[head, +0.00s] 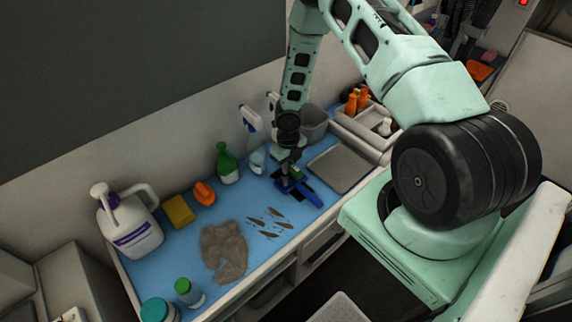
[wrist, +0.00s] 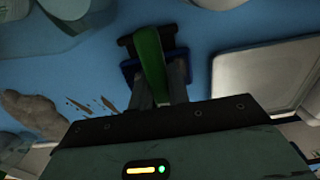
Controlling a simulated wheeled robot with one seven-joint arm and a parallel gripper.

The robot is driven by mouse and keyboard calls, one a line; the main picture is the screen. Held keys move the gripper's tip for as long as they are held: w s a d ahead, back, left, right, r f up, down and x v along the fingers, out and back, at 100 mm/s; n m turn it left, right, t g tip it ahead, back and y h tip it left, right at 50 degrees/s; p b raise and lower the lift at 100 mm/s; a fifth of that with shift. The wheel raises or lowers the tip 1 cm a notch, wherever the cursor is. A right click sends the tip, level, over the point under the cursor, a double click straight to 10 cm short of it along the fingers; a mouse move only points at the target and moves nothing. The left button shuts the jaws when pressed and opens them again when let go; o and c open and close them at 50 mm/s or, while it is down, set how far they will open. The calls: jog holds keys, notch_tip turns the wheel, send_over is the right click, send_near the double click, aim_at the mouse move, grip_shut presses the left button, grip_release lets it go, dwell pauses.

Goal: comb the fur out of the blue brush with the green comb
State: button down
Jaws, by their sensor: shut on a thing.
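My gripper (head: 291,170) points down over the blue counter and is shut on the green comb (wrist: 150,58). The comb also shows as a small green patch in the head view (head: 297,173). The blue brush (head: 308,194) lies on the counter directly under the comb; its blue edge shows in the wrist view (wrist: 180,68). I cannot tell whether comb and brush touch. Several dark tufts (head: 268,222), which look like fur, lie left of the brush. A larger grey-brown furry patch (head: 223,251) lies further left. The brush's bristles are mostly hidden.
A grey tray (head: 341,168) lies right of the brush. Behind stand a green bottle (head: 227,166), a white spray bottle (head: 251,126) and a grey bin (head: 313,125). An orange object (head: 204,193), yellow sponge (head: 179,210) and white jug (head: 132,228) are left.

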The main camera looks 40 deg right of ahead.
aim_at(298, 168)
jog(key=shift+s+f+b, duration=0.1)
jog(key=shift+s+b, duration=1.25)
jog(key=shift+b, duration=0.05)
jog(key=shift+s+r+b, duration=0.2)
jog(key=shift+s+b, duration=0.3)
jog(key=shift+s, duration=0.1)
jog(key=shift+d+r, duration=0.1)
jog(key=shift+d, duration=0.1)
jog(key=shift+d+p, duration=0.4)
jog(key=shift+p, duration=0.15)
jog(key=shift+w+p, duration=0.35)
jog(key=shift+p, duration=0.6)
jog(key=w+p, duration=0.2)
jog(key=p, duration=0.3)
jog(key=shift+w, duration=0.3)
jog(key=shift+w+a+f+p, duration=0.15)
jog(key=shift+w+f+p, duration=0.15)
jog(key=shift+w+p, duration=0.1)
